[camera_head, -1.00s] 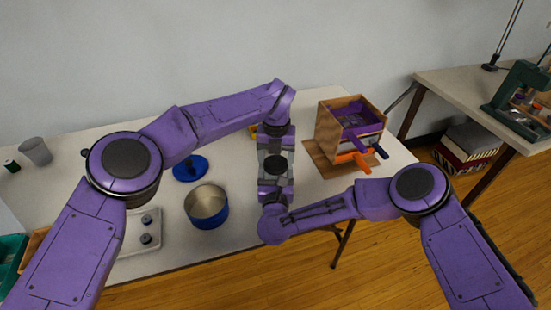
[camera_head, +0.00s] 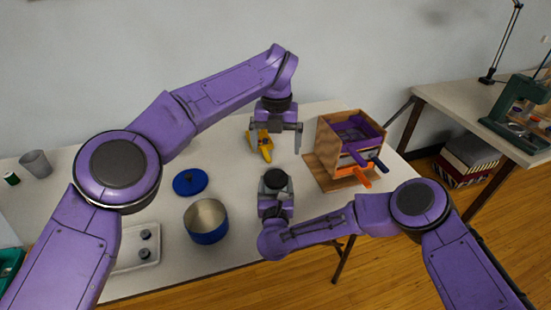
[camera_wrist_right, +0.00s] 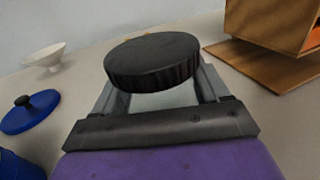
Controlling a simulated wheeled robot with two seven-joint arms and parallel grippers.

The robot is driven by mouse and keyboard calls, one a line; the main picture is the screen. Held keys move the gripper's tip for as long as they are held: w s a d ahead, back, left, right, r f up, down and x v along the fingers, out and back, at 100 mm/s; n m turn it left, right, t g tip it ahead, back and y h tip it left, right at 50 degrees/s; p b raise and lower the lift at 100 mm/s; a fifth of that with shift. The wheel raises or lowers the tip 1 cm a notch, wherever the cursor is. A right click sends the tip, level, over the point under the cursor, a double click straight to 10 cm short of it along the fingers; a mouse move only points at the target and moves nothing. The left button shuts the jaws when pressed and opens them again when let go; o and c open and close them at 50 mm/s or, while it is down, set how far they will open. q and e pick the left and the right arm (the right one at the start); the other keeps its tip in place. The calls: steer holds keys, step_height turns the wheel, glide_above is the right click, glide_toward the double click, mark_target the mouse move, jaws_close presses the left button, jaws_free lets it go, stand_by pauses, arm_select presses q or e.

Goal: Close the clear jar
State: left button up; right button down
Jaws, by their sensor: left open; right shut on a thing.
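A black ribbed lid (camera_head: 276,179) sits on top of the clear jar, level as far as I can see; whether it is fully tightened I cannot tell. In the right wrist view the lid (camera_wrist_right: 153,60) hides the jar's mouth, and a pale see-through strip of the jar (camera_wrist_right: 165,100) shows below it. My right gripper (camera_head: 275,193) is shut on the jar from the front, below the lid. My left gripper (camera_head: 276,140) is open and empty, above and behind the lid, pointing down and apart from it.
A blue pot (camera_head: 206,222) and its blue lid (camera_head: 190,182) lie left of the jar. A yellow tool (camera_head: 264,148) is behind the left gripper. A wooden box (camera_head: 328,140) with orange and purple handles stands right. A white bowl (camera_wrist_right: 44,58) shows in the wrist view.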

jaws_free()
arm_select(q)
steer(key=shift+f+b, duration=0.3)
steer(key=shift+b, duration=0.6)
arm_select(e)
steer(key=s, duration=1)
steer(key=shift+s, duration=0.3)
steer(key=shift+a, duration=0.1)
